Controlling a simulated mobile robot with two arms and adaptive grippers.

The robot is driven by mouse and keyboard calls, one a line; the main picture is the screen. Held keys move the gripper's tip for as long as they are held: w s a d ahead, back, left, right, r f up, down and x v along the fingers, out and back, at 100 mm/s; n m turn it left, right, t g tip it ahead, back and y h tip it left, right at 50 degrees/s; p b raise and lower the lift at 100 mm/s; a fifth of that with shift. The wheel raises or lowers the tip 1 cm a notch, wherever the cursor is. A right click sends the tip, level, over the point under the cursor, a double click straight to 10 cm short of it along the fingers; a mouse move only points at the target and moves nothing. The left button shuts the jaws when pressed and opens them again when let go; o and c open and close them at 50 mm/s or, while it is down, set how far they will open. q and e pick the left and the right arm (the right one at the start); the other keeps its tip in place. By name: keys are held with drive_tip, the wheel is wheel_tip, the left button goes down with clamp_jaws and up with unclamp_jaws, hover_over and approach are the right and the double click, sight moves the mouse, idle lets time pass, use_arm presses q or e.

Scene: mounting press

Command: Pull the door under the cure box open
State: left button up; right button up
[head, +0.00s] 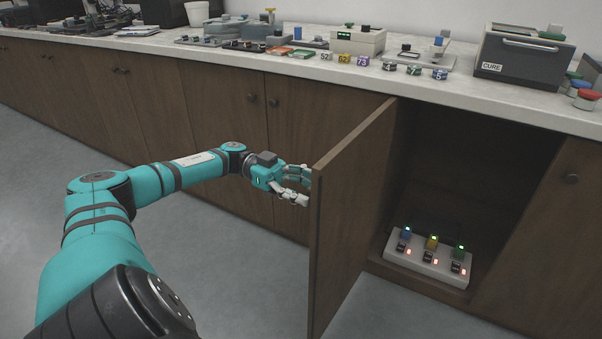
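My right gripper is out of view.
Inside the open cabinet a white power strip (427,258) holds blue, yellow and green plugs with lit lights. Closed cabinet doors (225,120) with dark knobs run to the left. The counter (440,85) carries numbered pots and devices. Grey floor (235,270) is clear.

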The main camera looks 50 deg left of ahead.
use_arm(q)
drive_tip(key=v, duration=1.2)
idle(0.4)
